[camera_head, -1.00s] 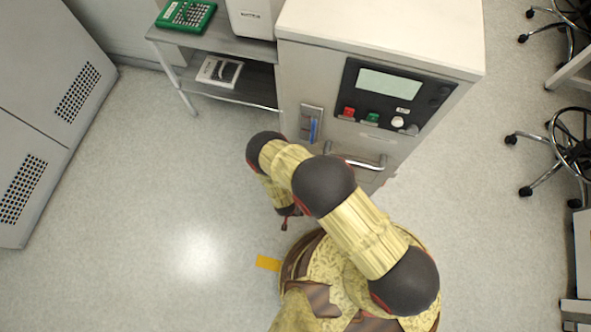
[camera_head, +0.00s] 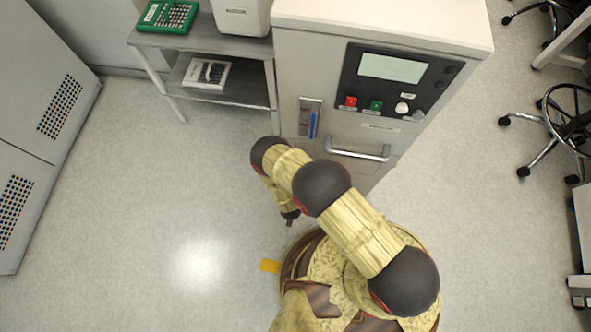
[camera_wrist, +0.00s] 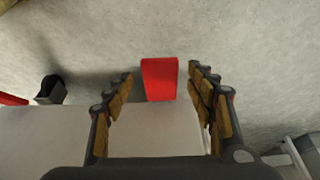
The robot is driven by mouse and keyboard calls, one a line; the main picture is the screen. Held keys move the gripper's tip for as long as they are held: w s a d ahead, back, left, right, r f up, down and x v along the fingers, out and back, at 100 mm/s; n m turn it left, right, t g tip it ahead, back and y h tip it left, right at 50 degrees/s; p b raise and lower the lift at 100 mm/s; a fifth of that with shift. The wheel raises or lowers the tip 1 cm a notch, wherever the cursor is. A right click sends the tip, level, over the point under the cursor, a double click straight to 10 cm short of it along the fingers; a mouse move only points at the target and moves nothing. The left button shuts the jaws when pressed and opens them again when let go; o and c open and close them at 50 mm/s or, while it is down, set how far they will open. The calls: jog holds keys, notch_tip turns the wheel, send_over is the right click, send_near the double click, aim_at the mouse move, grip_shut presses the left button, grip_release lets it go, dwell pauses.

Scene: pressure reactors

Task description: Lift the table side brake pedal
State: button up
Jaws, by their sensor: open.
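In the wrist view, a red pedal (camera_wrist: 159,79) sticks out from the pale cabinet's edge, roughly centred between my gripper's fingers. My gripper (camera_wrist: 162,82) is open, with one finger on each side of the pedal and a gap on both sides. I cannot tell how far its tips are above or in front of the pedal. A second red piece (camera_wrist: 12,99) shows at the left edge; I cannot tell whether it is another pedal. In the head view my gripper (camera_head: 290,217) hangs low before the cabinet (camera_head: 335,150), mostly hidden by my arm. No pedal shows there.
The cabinet front has a long bar handle (camera_head: 357,150) and a control panel (camera_head: 395,82). A shelf (camera_head: 225,92) stands to its left, a wheeled chair (camera_head: 565,130) to its right. A black caster-like part (camera_wrist: 50,90) lies left of the pedal. The floor at left is clear.

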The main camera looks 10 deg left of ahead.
jog(key=shift+w+f, duration=0.15)
jog(key=shift+f, duration=0.15)
jog(key=shift+c, duration=0.4)
grip_shut()
dwell(0.3)
